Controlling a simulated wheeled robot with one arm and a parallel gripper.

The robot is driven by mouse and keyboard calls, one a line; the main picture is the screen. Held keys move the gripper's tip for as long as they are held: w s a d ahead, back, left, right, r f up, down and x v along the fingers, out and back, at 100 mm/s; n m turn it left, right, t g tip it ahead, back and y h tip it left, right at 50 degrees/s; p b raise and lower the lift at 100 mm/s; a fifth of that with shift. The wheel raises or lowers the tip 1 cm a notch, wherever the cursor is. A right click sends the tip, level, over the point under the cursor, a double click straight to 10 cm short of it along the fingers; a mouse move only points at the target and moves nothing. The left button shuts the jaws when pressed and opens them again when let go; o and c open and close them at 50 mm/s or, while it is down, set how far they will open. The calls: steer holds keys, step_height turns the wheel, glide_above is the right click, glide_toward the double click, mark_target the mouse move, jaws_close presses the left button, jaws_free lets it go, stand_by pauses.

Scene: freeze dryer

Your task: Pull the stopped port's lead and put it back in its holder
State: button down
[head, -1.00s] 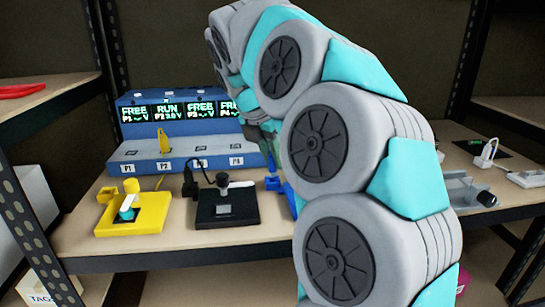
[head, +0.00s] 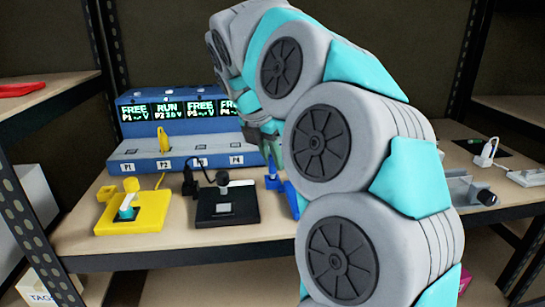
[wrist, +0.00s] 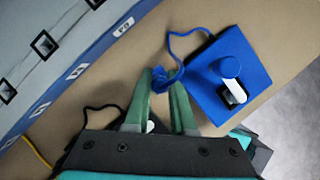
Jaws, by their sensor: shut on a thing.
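My gripper (wrist: 163,88) is shut on the blue lead's plug (wrist: 163,76), which sits between the green fingertips in the wrist view. A blue cord runs from the plug to the blue station (wrist: 215,55), which has a round knob and a black-and-white part. In the head view the blue plug (head: 272,182) is low beside the blue station (head: 290,200), and my arm hides much of both. I cannot tell whether the plug is seated in a holder. The blue-grey port unit (head: 185,160) has several ports; its screens read P2 RUN and the others FREE.
A yellow station (head: 150,222) and a black station (head: 243,217) stand left of the blue one. A yellow plug (head: 165,141) stands in P2. A black plug (head: 189,182) stands beside the black station. Shelf posts stand on both sides.

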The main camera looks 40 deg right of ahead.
mark_target(271, 158)
steer(key=shift+f, duration=0.8)
steer(key=c, duration=0.7)
jaws_free()
steer(key=shift+r, duration=0.1)
steer(key=v, duration=0.7)
steer(key=shift+a+r, duration=0.15)
steer(key=shift+r, duration=0.15)
steer(key=shift+s, duration=0.15)
